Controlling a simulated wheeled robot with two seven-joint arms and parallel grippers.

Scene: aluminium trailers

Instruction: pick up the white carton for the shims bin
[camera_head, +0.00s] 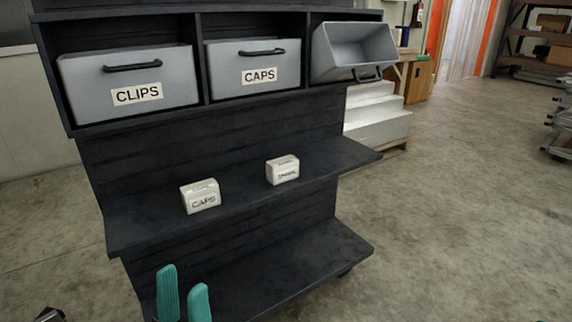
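Two small white cartons stand on the middle shelf (240,190) of the dark rack. The left carton (201,197) reads CAPS. The right carton (282,170) stands farther right; its lettering is too small to read surely. Above, the top row holds a grey CLIPS bin (85,85), a grey CAPS bin (225,72) and a third grey bin (350,45), tilted out and open, its label not visible. My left gripper (183,298) shows two teal fingers with a gap between them. It is empty, low in front of the rack, apart from both cartons. My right gripper is not in view.
The lower shelf (300,265) looks bare where it shows. The middle shelf is free around the cartons, with the upper row overhanging behind. Open concrete floor (460,200) lies to the right.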

